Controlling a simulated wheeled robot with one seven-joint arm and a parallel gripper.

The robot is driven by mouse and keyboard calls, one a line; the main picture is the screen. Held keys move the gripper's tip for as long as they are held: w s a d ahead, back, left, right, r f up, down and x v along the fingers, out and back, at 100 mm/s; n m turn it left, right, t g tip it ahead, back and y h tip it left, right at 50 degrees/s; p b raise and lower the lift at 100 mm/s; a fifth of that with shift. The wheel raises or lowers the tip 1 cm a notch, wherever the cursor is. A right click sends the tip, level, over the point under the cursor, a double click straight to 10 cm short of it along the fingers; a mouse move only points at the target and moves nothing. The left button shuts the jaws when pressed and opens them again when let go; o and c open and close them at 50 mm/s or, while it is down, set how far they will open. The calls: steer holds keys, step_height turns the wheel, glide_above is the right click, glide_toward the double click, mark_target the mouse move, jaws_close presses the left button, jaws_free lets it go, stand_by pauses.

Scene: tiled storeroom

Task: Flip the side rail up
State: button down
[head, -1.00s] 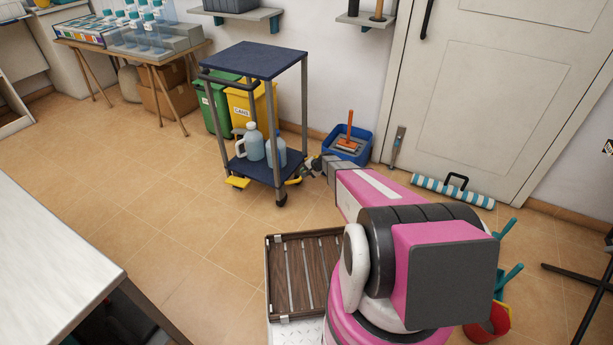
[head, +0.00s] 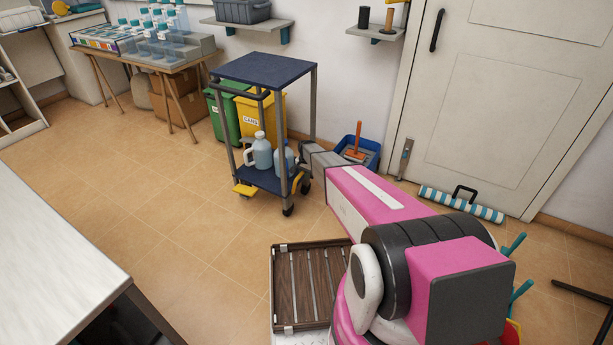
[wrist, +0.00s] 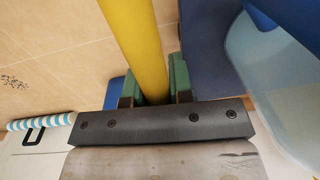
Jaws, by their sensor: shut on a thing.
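The blue-shelved cart (head: 268,67) stands upright, left of my arm in the head view. Its side rail, a yellow bar (wrist: 134,35), runs from the top of the wrist view down between my green-padded fingers. My gripper (wrist: 154,90) is shut on this bar, with a finger on each side. In the head view a small yellow part (head: 297,179) shows low at the cart's right side; the fingertips are hidden there behind the post and my wrist.
Bottles (head: 262,152) stand on the cart's lower shelf. Green (head: 224,115) and yellow bins (head: 262,112) are behind it. A blue tub (head: 368,150) with an orange-handled tool is behind my arm. A slatted wooden crate (head: 284,290) is in front. Floor on the left is clear.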

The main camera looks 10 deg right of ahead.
steer(key=shift+w+a, duration=0.15)
steer(key=shift+a, duration=0.15)
stand_by(0.4)
steer(key=c, duration=1)
jaws_free()
steer(key=shift+r, duration=0.1)
steer(key=r, duration=1)
steer(key=shift+s+d+r, duration=0.2)
steer(key=shift+d+r, duration=0.1)
steer(key=shift+c, duration=0.4)
